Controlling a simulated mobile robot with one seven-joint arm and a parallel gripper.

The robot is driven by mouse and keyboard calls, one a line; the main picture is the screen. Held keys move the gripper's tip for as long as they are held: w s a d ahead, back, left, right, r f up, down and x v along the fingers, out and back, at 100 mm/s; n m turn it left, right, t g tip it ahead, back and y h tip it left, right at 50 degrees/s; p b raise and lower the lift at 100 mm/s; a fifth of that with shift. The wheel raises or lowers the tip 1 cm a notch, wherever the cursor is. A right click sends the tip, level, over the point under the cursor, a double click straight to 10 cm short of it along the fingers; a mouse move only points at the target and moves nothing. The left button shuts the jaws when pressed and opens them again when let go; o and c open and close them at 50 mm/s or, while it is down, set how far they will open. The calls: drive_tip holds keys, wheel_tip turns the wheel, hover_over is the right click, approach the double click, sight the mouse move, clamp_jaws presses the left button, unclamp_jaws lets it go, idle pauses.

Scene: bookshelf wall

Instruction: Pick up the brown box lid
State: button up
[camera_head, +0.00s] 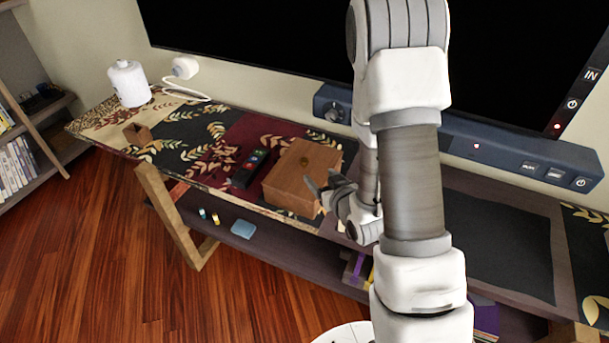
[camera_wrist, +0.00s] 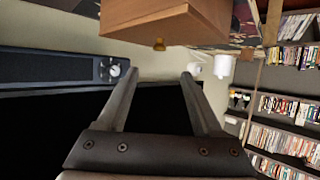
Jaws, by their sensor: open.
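The brown box (camera_head: 290,196) stands on the patterned runner on the console. Its brown lid (camera_head: 317,158) is on top, with a small round knob (camera_head: 305,161). In the wrist view my gripper (camera_wrist: 158,75) is open and empty. Whether a finger touches the box cannot be told.
A black remote (camera_head: 249,169) lies just left of the box. A small brown holder (camera_head: 137,134) and a white canister (camera_head: 129,83) stand further left. The soundbar (camera_head: 500,150) and television (camera_head: 260,40) are close behind. The lower shelf (camera_head: 275,241) holds small items.

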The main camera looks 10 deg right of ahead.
sight(305, 160)
drive_tip(key=b, duration=0.2)
drive_tip(key=shift+w+a+f+b, duration=0.1)
drive_tip(key=shift+w+f+b, duration=0.25)
drive_tip(key=shift+b, duration=0.05)
drive_tip(key=b, duration=0.4)
drive_tip(key=shift+w+f, duration=0.15)
drive_tip(key=shift+w, duration=0.15)
drive_tip(key=b+x, duration=0.1)
drive_tip(key=x, duration=0.6)
drive_tip(key=shift+w, duration=0.1)
drive_tip(key=shift+b+x, duration=0.8)
drive_tip(key=shift+x, duration=1.8)
clamp_jaws()
drive_tip(key=shift+r, duration=0.25)
